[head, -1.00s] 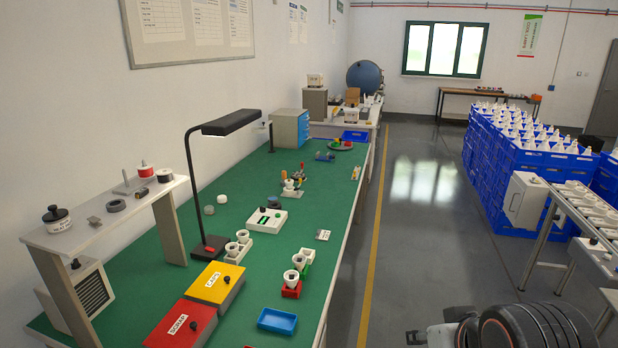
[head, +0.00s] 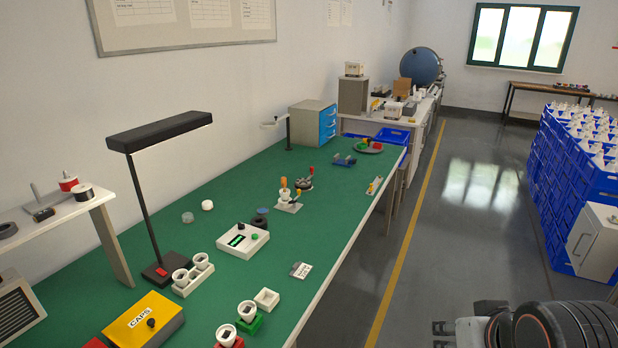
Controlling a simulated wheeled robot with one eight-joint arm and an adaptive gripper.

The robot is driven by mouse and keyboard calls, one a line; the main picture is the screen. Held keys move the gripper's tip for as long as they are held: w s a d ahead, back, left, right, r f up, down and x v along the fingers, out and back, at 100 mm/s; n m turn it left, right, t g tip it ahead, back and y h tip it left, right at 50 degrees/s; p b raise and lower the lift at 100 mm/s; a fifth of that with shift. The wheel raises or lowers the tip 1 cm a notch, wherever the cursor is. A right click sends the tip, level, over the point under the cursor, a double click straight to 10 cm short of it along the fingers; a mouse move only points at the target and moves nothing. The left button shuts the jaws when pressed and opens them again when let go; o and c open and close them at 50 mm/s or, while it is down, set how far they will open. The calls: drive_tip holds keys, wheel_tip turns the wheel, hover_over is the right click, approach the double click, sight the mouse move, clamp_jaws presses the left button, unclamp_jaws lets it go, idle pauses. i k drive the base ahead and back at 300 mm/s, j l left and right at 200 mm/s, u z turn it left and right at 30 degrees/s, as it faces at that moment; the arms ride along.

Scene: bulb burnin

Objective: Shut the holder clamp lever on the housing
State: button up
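A small holder with a pale base (head: 289,206) stands on the green workbench in the middle of the head view. Upright orange and yellow parts show on it. One may be its clamp lever (head: 284,184), but it is too small to tell how far it is tilted or whether a housing sits in it. My gripper (head: 439,335) is at the lower right, over the floor and well apart from the bench and the holder. It is partly cut off by the frame edge, and its finger gap is unclear.
The workbench (head: 235,180) carries a black lamp (head: 160,132), a white device with a screen (head: 243,240), several white cups and a yellow CAPS box (head: 145,322). Blue crates (head: 575,165) stand at the right. The floor (head: 470,250) beside the bench is clear.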

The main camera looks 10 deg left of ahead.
sight(299, 191)
drive_tip(key=i+l, duration=0.15)
drive_tip(key=i, duration=0.3)
drive_tip(key=i+l+u, duration=0.1)
drive_tip(key=i, duration=0.35)
drive_tip(key=i+l, duration=0.25)
drive_tip(key=i, duration=0.15)
drive_tip(key=i+l+u, duration=0.1)
drive_tip(key=i, duration=0.35)
drive_tip(key=i+j, duration=0.1)
drive_tip(key=i, duration=0.4)
drive_tip(key=i+j+u, duration=0.1)
drive_tip(key=i, duration=0.4)
drive_tip(key=j, duration=0.3)
